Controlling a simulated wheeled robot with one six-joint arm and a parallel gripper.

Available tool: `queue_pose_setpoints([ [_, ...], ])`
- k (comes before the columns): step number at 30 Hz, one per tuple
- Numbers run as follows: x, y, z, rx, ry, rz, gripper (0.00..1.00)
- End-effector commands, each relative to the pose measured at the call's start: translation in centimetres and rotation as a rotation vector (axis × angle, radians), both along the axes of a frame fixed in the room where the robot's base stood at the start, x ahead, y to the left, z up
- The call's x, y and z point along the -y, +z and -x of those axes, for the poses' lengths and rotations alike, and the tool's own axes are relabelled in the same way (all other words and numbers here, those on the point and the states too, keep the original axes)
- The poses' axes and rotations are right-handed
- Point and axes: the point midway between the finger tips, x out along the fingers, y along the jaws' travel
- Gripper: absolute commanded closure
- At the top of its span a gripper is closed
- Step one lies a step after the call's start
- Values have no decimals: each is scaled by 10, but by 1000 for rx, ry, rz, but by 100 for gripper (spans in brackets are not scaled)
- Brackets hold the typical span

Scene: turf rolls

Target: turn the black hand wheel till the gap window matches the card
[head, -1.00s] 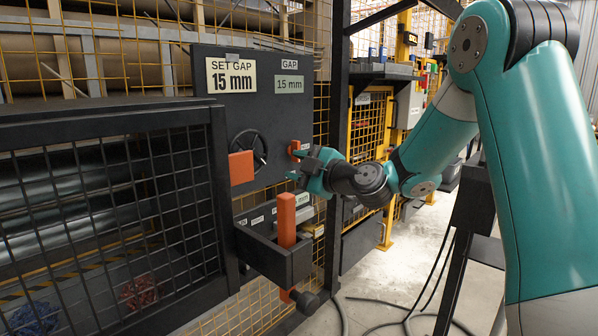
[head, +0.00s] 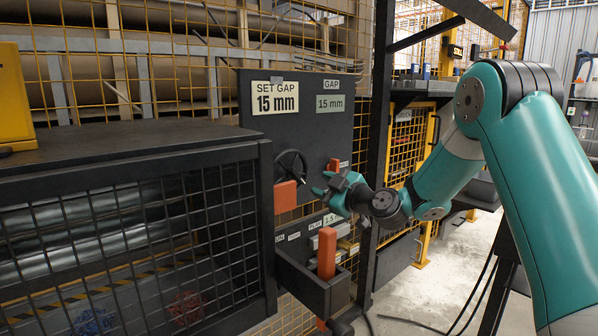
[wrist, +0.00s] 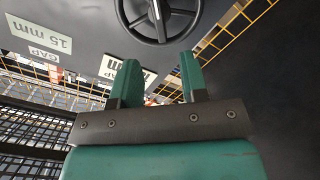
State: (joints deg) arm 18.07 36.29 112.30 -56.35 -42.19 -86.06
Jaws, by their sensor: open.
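The black hand wheel (head: 292,166) sits on the dark panel, its lower left hidden behind an orange block. The set card (head: 275,97) reads "SET GAP 15 mm". The gap window (head: 330,103) to its right reads "15 mm". My gripper (head: 326,190) is open and empty, in front of the panel, right of and a little below the wheel in the head view. In the wrist view the wheel (wrist: 160,18) is at the top, beyond my open fingers (wrist: 159,76) and apart from them. The gap window (wrist: 40,34) shows there upside down.
An orange block (head: 285,197) stands by the wheel, and a small orange part (head: 334,164) is to its right. An orange upright (head: 327,252) rises from a dark tray (head: 302,276) below. A black mesh guard (head: 130,235) fills the left.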

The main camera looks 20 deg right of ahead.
Motion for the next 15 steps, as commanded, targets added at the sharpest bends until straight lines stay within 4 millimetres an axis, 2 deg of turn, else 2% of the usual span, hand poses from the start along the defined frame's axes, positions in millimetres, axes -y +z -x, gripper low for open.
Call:
queue_pose_setpoints([
  [3, -12, 3, -27, 2, 4, 1, 60],
  [9, -25, 2, -66, 2, 3, 1, 60],
  [15, -33, 1, -90, 1, 1, 1, 60],
])
